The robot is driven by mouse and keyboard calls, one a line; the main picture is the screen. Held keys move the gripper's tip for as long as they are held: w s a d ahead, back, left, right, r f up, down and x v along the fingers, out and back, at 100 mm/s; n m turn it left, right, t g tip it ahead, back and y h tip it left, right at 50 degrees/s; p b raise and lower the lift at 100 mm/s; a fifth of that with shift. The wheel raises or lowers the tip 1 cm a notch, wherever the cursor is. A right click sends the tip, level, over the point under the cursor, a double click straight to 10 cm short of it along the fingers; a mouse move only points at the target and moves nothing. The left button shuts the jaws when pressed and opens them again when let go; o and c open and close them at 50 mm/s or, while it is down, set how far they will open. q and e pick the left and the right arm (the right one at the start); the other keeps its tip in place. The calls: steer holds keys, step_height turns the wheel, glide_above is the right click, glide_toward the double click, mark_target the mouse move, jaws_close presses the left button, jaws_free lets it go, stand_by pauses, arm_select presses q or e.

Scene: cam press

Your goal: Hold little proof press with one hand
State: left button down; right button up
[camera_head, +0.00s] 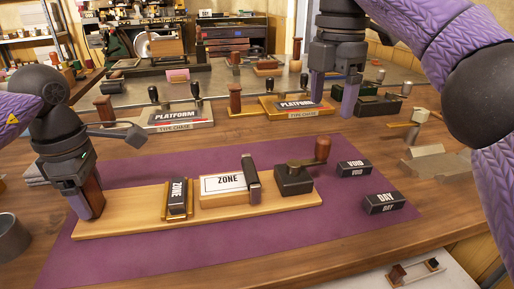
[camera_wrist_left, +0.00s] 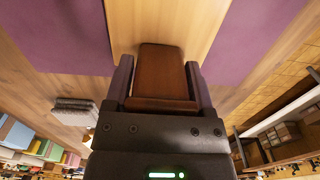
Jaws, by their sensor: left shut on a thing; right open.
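The little proof press (camera_head: 240,212) is a long light-wood board on a purple mat. My left gripper (camera_head: 87,203) is shut on the brown handle (camera_wrist_left: 162,72) at its left end. On the board are a dark ZONE type block (camera_head: 177,194) in a brass-edged holder, a white ZONE card (camera_head: 222,184) on a wooden bed, a dark upright bar (camera_head: 253,185), and a dark cam block (camera_head: 292,181) with a brown-knobbed lever (camera_head: 322,149). My right gripper (camera_head: 335,104) is open and empty, beyond the press near the back platforms.
Dark VOID (camera_head: 353,169) and DAY (camera_head: 384,203) blocks lie on the purple mat (camera_head: 300,235), right of the press. Two PLATFORM type chases (camera_head: 180,119) (camera_head: 297,106) stand behind. A grey metal block (camera_head: 436,162) is at right. The mat's front is clear.

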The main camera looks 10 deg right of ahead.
mark_target(325, 137)
step_height(325, 137, down, 10)
stand_by(0.3)
jaws_close()
stand_by(0.4)
